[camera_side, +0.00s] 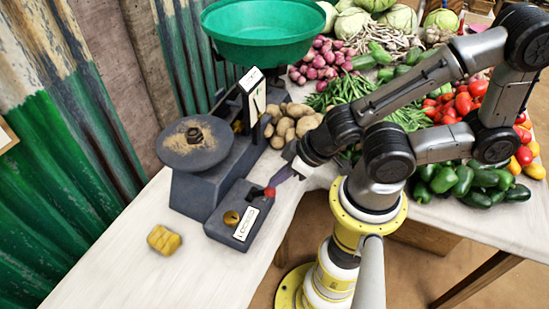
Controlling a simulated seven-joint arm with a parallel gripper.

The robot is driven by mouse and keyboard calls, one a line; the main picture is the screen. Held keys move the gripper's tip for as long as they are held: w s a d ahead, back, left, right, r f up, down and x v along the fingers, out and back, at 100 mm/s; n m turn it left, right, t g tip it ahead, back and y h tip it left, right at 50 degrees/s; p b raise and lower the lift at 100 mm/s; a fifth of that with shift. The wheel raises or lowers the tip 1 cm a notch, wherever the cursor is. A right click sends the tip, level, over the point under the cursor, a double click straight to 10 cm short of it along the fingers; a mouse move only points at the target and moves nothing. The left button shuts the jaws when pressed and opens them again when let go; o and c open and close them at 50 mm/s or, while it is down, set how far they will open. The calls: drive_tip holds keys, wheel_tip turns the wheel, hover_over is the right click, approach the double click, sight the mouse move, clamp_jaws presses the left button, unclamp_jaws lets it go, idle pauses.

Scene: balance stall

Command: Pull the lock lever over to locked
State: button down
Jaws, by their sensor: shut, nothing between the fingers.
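The lock lever shows as a red knob (269,192) on a dark grey base block (217,230) at the front of the balance. The block carries a white label (245,224) and a round brass piece (231,218); the label's writing is too small to read. My gripper (277,181) is shut and reaches in from the right, its tips right beside the red knob. I cannot tell whether they touch it. The lever's stem is mostly hidden, and I cannot tell which position it is in.
The balance (207,175) has a round dark plate (190,142) and a green pan (262,35). A yellow block (164,240) lies on the white table (130,275). Potatoes (287,125) and other vegetables crowd the back and right. The table's front left is clear.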

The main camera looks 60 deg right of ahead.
wheel_tip(320, 180, up, 6)
drive_tip(key=shift+r, duration=0.15)
idle(0.3)
drive_tip(key=shift+d, duration=0.1)
drive_tip(key=s+d+r+m, duration=0.1)
drive_tip(key=s+d+r, duration=0.1)
drive_tip(key=r, duration=0.4)
drive_tip(key=s+d+r, duration=0.1)
drive_tip(key=d+r, duration=0.1)
drive_tip(key=r, duration=0.5)
drive_tip(key=shift+s+d+m+g+h, duration=0.35)
drive_tip(key=shift+s+m+g+h, duration=0.05)
